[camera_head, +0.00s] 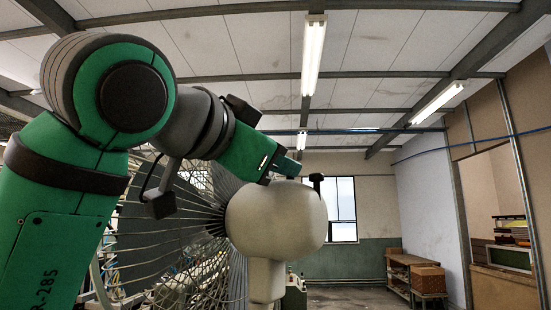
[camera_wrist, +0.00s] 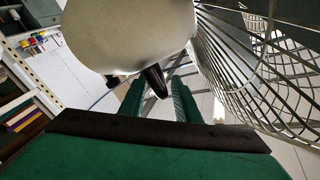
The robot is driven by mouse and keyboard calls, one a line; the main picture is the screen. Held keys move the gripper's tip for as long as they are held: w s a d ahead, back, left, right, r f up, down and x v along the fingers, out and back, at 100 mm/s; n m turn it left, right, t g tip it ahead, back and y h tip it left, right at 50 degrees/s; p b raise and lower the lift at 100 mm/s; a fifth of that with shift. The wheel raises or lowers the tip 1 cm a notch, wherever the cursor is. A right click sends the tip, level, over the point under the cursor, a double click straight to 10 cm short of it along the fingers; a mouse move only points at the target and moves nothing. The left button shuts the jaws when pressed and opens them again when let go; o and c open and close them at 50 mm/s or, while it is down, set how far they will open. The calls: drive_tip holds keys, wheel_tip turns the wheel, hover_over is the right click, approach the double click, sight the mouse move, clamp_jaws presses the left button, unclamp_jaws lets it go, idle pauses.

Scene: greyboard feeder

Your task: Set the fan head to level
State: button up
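The fan head's pale rounded housing (camera_head: 276,220) stands on a pale post at the middle of the head view, with the wire grille (camera_head: 170,225) on its left. Its exact tilt is hard to tell. A black knob (camera_head: 317,182) sticks up from the housing's top right. My gripper (camera_head: 290,166) is just above the housing, left of the knob. In the wrist view the housing (camera_wrist: 130,35) fills the top, and the dark knob (camera_wrist: 154,80) shows between the two green fingers of my gripper (camera_wrist: 158,88). The fingers are apart, and I see no contact with the knob.
The grille (camera_wrist: 250,70) is close on the right in the wrist view. A wooden bench with a box (camera_head: 428,277) stands far back right, and shelves with stacked items (camera_head: 510,230) are at the right wall. The floor right of the fan looks clear.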

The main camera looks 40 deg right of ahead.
drive_tip(key=v, duration=1.1)
drive_tip(key=shift+w, duration=0.15)
idle(0.3)
